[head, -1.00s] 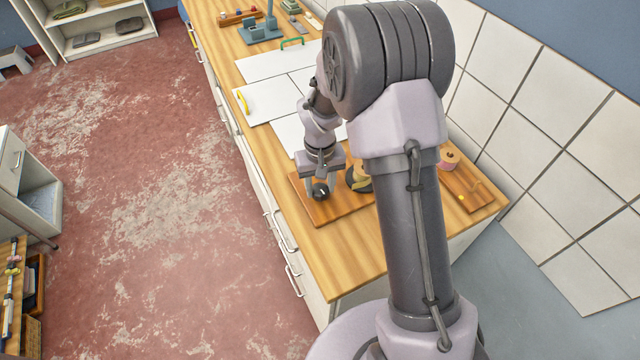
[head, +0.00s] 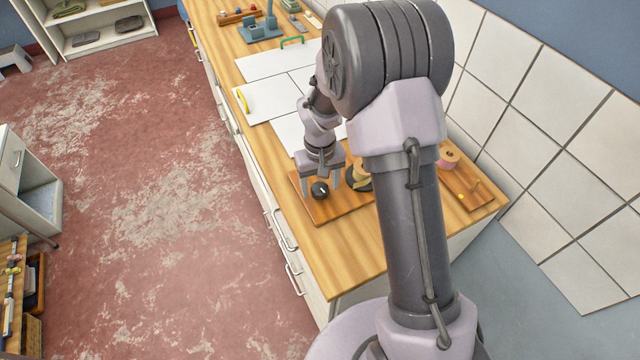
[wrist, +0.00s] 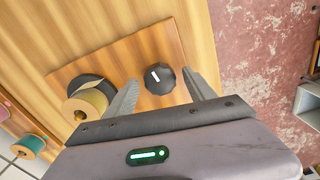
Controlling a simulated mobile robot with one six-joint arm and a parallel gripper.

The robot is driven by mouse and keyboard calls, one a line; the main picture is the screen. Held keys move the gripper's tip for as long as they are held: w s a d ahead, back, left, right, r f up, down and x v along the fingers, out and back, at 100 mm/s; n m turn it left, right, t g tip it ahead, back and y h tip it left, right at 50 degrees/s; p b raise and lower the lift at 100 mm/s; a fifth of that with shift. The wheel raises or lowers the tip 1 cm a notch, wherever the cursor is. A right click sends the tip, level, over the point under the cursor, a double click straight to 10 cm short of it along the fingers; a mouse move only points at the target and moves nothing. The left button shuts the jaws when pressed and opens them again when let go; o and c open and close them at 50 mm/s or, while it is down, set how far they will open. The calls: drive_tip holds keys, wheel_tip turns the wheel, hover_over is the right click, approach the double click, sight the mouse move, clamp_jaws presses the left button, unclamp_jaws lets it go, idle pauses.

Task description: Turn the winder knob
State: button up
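The winder knob (head: 320,189) is a black round knob with a white mark, set on a brown wooden board (head: 328,211) on the counter. In the wrist view the knob (wrist: 160,78) shows between and beyond the fingertips, its white mark nearly upright in the picture. My gripper (head: 322,186) is open and empty, above the board at the knob. Its two fingers (wrist: 166,88) stand on either side of the knob with a gap to each side. A tan spool (wrist: 86,104) on a dark round base sits on the board beside the left finger.
A second wooden board (head: 470,190) with a pink-topped spool (head: 449,157) lies to the right, behind my arm. White panels (head: 270,103) with yellow and green handles cover the counter farther back. The counter's front strip is clear.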

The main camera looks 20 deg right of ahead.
sight(320, 188)
wheel_tip(320, 188, up, 17)
drive_tip(key=p, duration=0.4)
drive_tip(key=shift+r, duration=0.2)
drive_tip(key=s+a+m+t+y+b, duration=0.1)
drive_tip(key=s+a+m+t+b, duration=0.1)
drive_tip(key=s+b, duration=0.4)
drive_tip(key=s+a+m+t+y+b, duration=0.1)
drive_tip(key=s+m+t+b, duration=0.2)
drive_tip(key=s, duration=1.4)
drive_tip(key=r+b, duration=0.1)
drive_tip(key=b, duration=0.2)
drive_tip(key=shift+a+t+b, duration=0.3)
drive_tip(key=shift+a+t, duration=0.1)
